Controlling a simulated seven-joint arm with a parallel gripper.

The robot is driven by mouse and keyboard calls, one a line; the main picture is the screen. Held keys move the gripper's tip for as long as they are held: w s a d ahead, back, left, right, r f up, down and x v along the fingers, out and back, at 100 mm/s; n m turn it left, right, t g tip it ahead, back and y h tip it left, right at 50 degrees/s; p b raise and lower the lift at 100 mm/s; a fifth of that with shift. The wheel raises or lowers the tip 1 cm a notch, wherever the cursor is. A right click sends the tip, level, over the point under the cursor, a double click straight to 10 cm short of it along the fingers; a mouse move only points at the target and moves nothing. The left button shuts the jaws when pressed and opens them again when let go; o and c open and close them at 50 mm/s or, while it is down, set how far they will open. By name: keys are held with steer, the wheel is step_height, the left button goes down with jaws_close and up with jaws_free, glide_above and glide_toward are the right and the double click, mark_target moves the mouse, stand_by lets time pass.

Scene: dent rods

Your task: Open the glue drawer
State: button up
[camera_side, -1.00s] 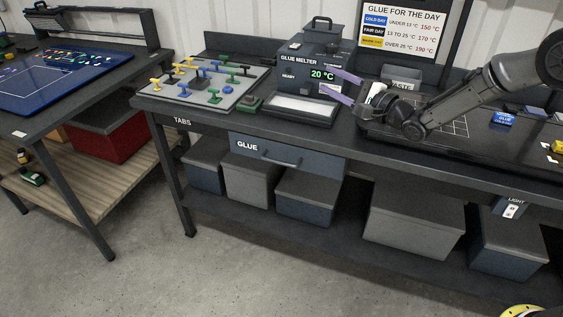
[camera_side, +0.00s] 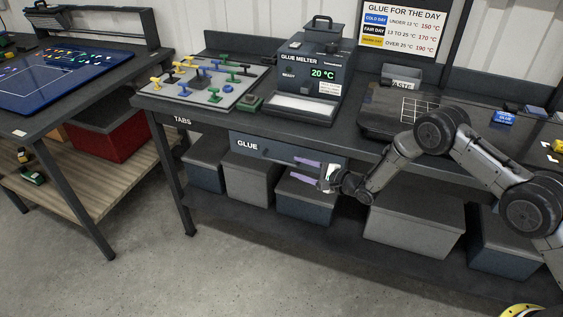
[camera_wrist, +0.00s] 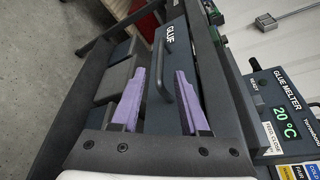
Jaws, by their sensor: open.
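The glue drawer (camera_side: 240,137) is closed under the bench top, with a white GLUE label on its dark blue-grey front. In the wrist view the drawer front (camera_wrist: 178,42) is near the top middle, and its dark bar handle (camera_wrist: 159,66) lies between the lines of my two purple fingers. My gripper (camera_side: 294,168) is open in front of the right part of the drawer, around handle height. Its fingers also show in the wrist view (camera_wrist: 160,72). In the side view the fingers and hand hide much of the handle. I cannot tell whether they touch it.
The glue melter (camera_side: 310,75), reading 20 °C, stands on the bench above the drawer. A tab board (camera_side: 215,98) is to its left. Several lidded bins (camera_side: 253,180) sit on the lower shelf below the drawer. Floor in front is clear.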

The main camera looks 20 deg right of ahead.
mark_target(286, 163)
steer(key=x, duration=0.7)
steer(key=shift+w+a+f, duration=0.1)
steer(key=shift+w, duration=0.2)
jaws_close()
stand_by(1.1)
